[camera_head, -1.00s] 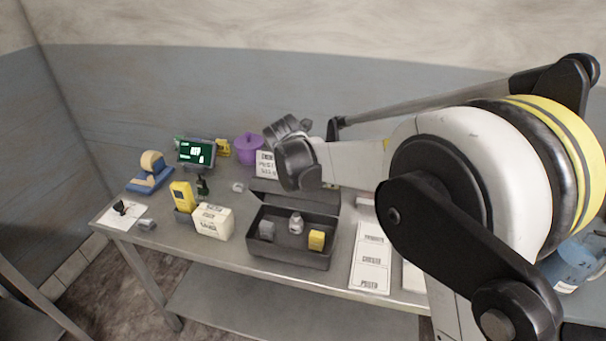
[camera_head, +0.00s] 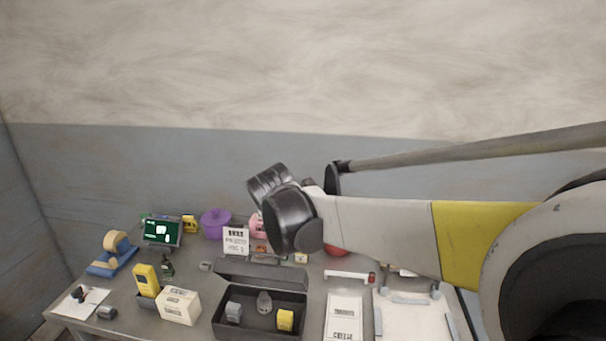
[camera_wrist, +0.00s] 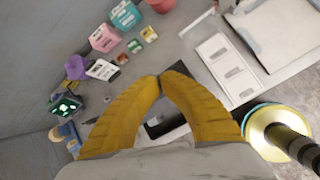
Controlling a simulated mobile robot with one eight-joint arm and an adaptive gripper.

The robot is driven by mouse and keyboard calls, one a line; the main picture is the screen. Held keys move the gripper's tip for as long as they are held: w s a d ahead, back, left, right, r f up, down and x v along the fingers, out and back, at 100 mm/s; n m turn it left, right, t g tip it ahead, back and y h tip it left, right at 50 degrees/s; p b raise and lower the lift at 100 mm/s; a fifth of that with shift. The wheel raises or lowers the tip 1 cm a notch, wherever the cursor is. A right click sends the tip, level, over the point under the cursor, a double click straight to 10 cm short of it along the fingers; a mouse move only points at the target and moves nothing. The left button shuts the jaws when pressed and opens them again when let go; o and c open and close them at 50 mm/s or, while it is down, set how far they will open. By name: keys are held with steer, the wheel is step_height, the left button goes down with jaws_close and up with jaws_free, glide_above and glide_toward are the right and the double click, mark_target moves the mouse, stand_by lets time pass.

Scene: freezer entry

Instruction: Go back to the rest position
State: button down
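My gripper (camera_wrist: 160,80) shows in the wrist view as two yellow curved fingers whose tips meet, with nothing visible held between them. It is above the table, over a black open box (camera_wrist: 165,125) that shows partly behind the fingers. In the head view my arm reaches in from the right and ends in a dark wrist joint above the table's back part; the fingers are hidden there. The black box (camera_head: 260,335) holds a grey block (camera_head: 233,312), a grey bottle-like item (camera_head: 264,303) and a yellow block (camera_head: 285,320).
A wall stands behind.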

steer(key=s+d+f+m+b, duration=0.1)
steer(key=s+d+m+b, duration=0.2)
steer(key=s+d+m, duration=0.5)
steer(key=s+d+f+m+b, duration=0.25)
steer(key=s+d+m, duration=0.3)
steer(key=d, duration=0.45)
steer(key=s+d+f+m+b, duration=0.2)
steer(key=s+d+f+m, duration=0.2)
steer(key=s+m, duration=0.3)
steer(key=s+d+f+m+b, duration=0.3)
steer(key=s+d+f+m, duration=0.1)
steer(key=s+m, duration=0.3)
steer(key=shift+f+m+y+b, duration=0.3)
steer(key=shift+f+m, duration=0.45)
steer(key=shift+m, duration=0.3)
steer(key=shift+d, duration=0.1)
